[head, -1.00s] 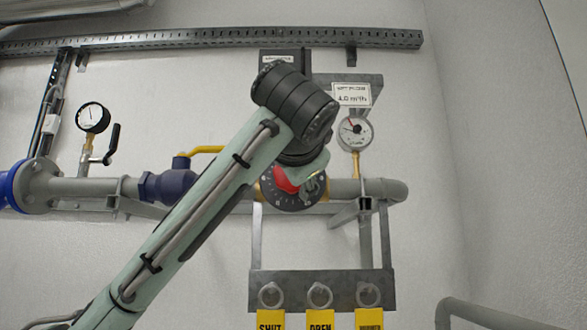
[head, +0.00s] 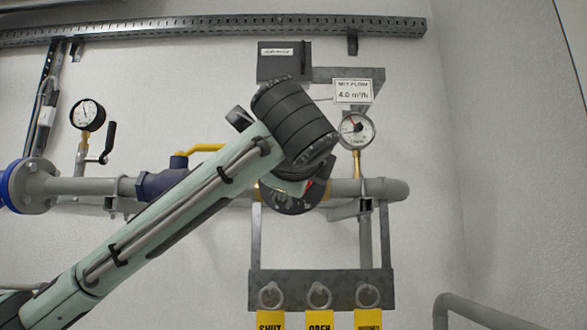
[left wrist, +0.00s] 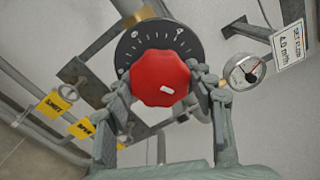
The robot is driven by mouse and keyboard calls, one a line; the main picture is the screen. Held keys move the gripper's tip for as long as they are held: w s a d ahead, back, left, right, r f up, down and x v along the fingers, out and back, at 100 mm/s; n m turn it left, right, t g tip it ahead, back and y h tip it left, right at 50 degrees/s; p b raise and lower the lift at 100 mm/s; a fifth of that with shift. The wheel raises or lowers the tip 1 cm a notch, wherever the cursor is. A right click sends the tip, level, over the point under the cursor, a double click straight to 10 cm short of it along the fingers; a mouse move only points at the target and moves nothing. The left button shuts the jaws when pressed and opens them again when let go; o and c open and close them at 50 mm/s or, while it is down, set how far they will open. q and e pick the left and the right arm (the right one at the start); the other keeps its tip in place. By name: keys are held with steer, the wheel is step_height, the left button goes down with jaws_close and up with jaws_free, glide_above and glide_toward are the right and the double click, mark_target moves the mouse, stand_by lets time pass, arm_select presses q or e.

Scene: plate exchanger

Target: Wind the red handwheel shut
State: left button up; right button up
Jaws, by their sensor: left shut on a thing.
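The red handwheel (left wrist: 160,78) sits in front of a black round dial plate with white marks (left wrist: 185,42), seen close up in the left wrist view. A small white mark shows on its face. My left gripper (left wrist: 161,84) has one finger on each side of the wheel and is shut on its rim. In the head view my left wrist covers most of the wheel; only a sliver of red (head: 309,186) and the lower part of the black dial (head: 291,204) show. My right gripper is in neither view.
A round gauge (head: 357,130) stands right of the wheel, below a "4.0 m³/h" sign (head: 353,91). A yellow-lever valve (head: 165,183) and another gauge (head: 87,115) are left. Yellow SHUT and OPEN tags (head: 270,319) hang from a bracket below.

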arm_select(q)
steer(key=m+p, duration=0.1)
steer(key=m, duration=0.2)
steer(key=shift+m, duration=0.9)
steer(key=shift+f+m, duration=0.1)
steer(key=shift+m, duration=0.5)
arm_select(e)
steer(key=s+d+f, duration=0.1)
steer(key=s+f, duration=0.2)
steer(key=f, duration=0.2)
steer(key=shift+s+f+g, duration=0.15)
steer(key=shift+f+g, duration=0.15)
arm_select(q)
steer(key=o, duration=1.2)
steer(key=shift+c, duration=0.2)
steer(key=s, duration=1.2)
